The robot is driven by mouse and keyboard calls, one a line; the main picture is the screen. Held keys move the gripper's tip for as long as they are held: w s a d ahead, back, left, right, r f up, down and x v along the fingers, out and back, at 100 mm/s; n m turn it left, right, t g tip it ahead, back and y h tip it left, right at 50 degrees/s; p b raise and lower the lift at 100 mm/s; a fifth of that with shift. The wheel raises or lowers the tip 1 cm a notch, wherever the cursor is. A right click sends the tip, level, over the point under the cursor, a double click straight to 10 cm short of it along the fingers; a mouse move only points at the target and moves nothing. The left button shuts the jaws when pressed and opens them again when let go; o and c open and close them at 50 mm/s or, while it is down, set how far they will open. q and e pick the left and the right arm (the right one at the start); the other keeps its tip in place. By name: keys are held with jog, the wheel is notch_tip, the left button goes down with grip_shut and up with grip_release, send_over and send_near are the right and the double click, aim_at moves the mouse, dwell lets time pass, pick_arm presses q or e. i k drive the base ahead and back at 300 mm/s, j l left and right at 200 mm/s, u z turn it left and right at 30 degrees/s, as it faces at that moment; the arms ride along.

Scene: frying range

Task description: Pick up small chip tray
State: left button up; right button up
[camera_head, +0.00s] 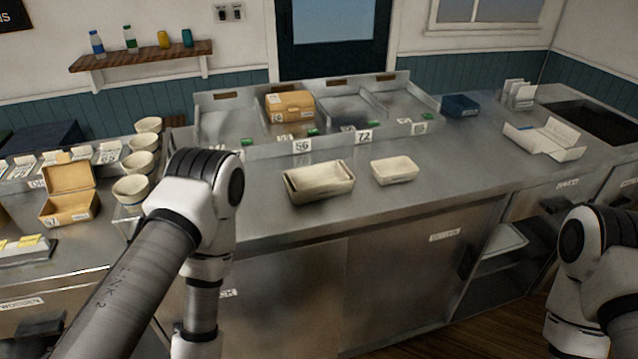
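A small pale cream tray (395,171) sits empty on the steel counter, right of centre. A larger cream tray (318,182), which looks like a stack, sits just to its left, with a small gap between them. My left arm comes in from the left and bends down in front of the counter, left of both trays. My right arm shows at the right edge, in front of the counter and low. Neither gripper is in the picture, and nothing touches the trays.
The steel counter (470,165) is clear around the small tray. Behind it stands a divided steel rack with a cardboard box (289,106) and number labels. A white open carton (545,139) lies to the right. Cups (131,189) and an open box (69,206) stand left.

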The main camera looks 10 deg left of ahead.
aim_at(400, 169)
jog(key=u, duration=0.7)
jog(key=l+u, duration=0.85)
jog(key=l, duration=0.15)
jog(key=k+l+u, duration=0.1)
jog(key=l+u, duration=0.35)
